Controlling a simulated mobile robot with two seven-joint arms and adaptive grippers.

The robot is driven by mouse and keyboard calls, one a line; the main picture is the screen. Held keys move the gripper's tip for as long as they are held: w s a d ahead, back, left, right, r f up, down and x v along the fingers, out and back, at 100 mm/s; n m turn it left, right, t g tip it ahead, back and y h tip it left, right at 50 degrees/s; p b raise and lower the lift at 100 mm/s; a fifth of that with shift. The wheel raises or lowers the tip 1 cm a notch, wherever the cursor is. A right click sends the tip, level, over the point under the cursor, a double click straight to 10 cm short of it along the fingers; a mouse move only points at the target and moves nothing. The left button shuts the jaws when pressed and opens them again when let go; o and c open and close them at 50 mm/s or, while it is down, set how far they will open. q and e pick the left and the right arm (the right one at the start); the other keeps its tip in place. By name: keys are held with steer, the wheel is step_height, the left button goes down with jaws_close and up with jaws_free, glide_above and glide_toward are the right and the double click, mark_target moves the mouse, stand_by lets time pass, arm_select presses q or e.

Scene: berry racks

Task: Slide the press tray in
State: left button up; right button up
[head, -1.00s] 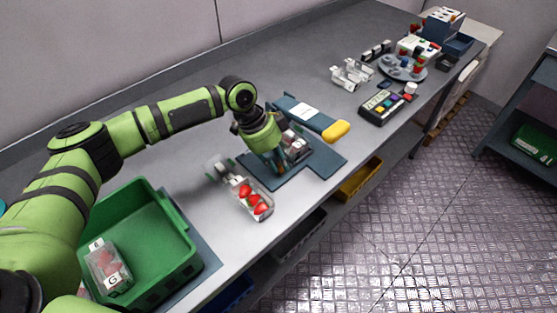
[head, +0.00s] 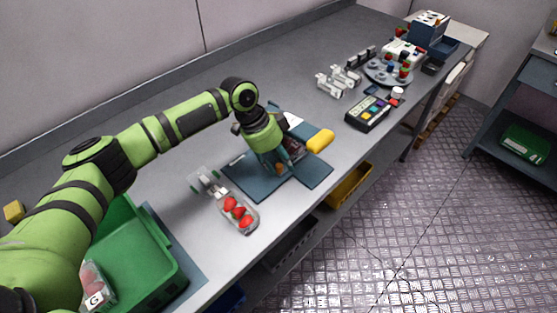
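The press (head: 258,181) is a dark blue flat base on the bench, with a blue arm that carries a white label (head: 292,120) and ends in a yellow handle (head: 320,140). My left gripper (head: 280,166) points down over the middle of the base. Its fingers are small and partly hidden by its green body, so I cannot tell whether they are open or touching the tray. A clear container (head: 294,148) shows just behind the gripper, mostly covered. I cannot make out the tray's edges. My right gripper is not in view.
An open clear punnet of strawberries (head: 238,214) lies in front of the press. A green crate (head: 150,262) with a closed punnet (head: 95,288) stands at lower left. A keypad device (head: 368,113) and a grey round stand (head: 388,73) are farther right. Bare bench lies behind the press.

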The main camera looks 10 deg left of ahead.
arm_select(q)
steer(key=shift+a, duration=0.15)
steer(key=shift+a+r, duration=0.15)
steer(key=shift+r, duration=0.1)
steer(key=v, duration=1.1)
steer(key=shift+r, duration=0.2)
